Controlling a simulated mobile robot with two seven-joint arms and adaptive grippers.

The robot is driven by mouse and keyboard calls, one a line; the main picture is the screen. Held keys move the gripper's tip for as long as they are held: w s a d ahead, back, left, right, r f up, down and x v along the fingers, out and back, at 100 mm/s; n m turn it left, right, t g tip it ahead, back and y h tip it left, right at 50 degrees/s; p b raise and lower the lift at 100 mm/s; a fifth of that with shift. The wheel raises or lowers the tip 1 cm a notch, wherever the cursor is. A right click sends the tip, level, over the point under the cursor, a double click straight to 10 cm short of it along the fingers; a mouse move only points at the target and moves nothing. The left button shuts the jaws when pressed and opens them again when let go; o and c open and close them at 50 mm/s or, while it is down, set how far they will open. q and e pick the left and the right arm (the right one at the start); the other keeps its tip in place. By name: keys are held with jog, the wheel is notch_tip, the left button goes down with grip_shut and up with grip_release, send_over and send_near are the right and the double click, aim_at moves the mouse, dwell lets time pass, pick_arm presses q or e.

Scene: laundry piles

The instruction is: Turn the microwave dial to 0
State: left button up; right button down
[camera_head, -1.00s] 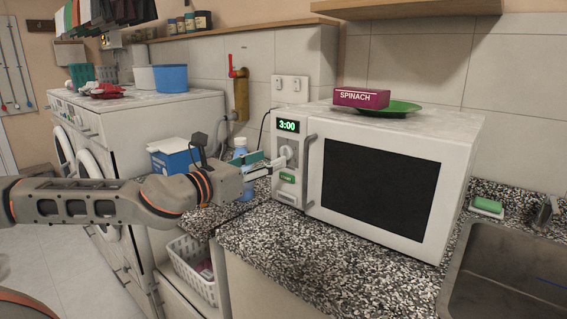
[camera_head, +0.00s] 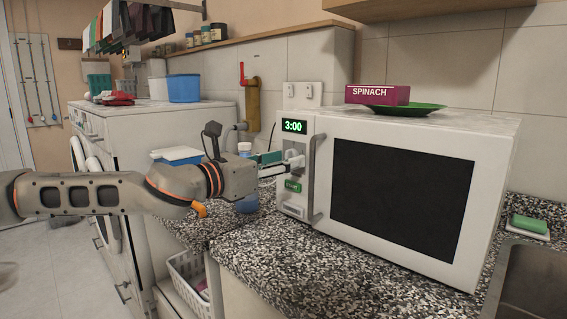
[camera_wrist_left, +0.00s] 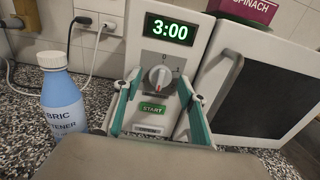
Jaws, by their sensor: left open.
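The white microwave (camera_head: 420,135) stands on the speckled counter, its display (camera_head: 294,127) reading 3:00. A green START button (camera_wrist_left: 153,108) is below the dial. My left gripper (camera_head: 284,160) is at the control panel, with its fingers open to either side of the dial. In the left wrist view the gripper (camera_wrist_left: 160,96) shows green fingers and the dial between them; I cannot tell whether they touch it. My right gripper is not in view.
A blue softener bottle (camera_wrist_left: 64,105) stands on the counter left of the panel. The microwave's door handle (camera_head: 314,178) is just right of it. A spinach box (camera_head: 378,95) and green plate (camera_head: 425,109) rest on top. A sink (camera_head: 525,285) is at the right.

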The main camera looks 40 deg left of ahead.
pick_arm(q)
jog(key=c, duration=1.1)
